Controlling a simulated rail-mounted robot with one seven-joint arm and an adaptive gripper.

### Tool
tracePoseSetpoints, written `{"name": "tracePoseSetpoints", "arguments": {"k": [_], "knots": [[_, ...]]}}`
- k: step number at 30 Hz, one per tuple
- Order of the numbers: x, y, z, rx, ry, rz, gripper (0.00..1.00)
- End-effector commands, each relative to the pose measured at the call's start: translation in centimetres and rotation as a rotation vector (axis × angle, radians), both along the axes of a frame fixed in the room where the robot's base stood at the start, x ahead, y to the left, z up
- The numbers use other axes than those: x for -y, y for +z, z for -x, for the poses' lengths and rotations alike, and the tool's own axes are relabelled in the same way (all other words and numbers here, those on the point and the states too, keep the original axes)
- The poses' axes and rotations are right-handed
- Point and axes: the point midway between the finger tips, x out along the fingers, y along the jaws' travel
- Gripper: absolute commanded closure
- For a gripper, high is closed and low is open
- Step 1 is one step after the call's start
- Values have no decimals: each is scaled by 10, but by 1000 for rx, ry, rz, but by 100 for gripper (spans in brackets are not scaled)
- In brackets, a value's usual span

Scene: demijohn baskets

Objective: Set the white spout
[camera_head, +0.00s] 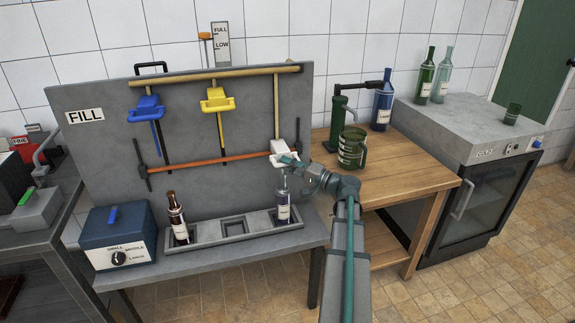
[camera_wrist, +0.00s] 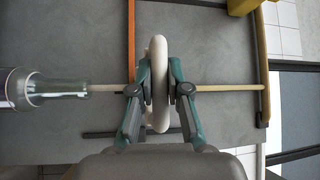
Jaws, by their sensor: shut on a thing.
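The white spout (camera_head: 281,148) is on the filling stand, at the right end of the orange bar, lower than the blue and yellow spouts. My gripper (camera_head: 296,161) is at it. In the wrist view my gripper (camera_wrist: 160,90) is shut on the spout's white rounded handle (camera_wrist: 160,60), with one finger on each side. A clear-necked bottle (camera_head: 283,209) stands upright below the spout in the right slot; its neck (camera_wrist: 60,88) also shows in the wrist view. A thin pale tube lines up with its mouth; I cannot tell if it reaches inside.
The blue spout (camera_head: 147,107) and yellow spout (camera_head: 217,101) hang on the FILL board (camera_head: 95,185). A brown bottle (camera_head: 178,218) stands in the left slot, beside a blue selector box (camera_head: 118,240). The middle slot (camera_head: 234,228) is empty. A wooden table (camera_head: 405,165) stands right.

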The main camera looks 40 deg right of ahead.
Motion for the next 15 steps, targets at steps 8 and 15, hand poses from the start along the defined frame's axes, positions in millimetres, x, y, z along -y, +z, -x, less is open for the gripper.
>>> {"name": "tracePoseSetpoints", "arguments": {"k": [8, 15], "knots": [[0, 2, 0, 0, 1, 0, 100], [0, 31, 0, 3, 0, 2, 100]]}}
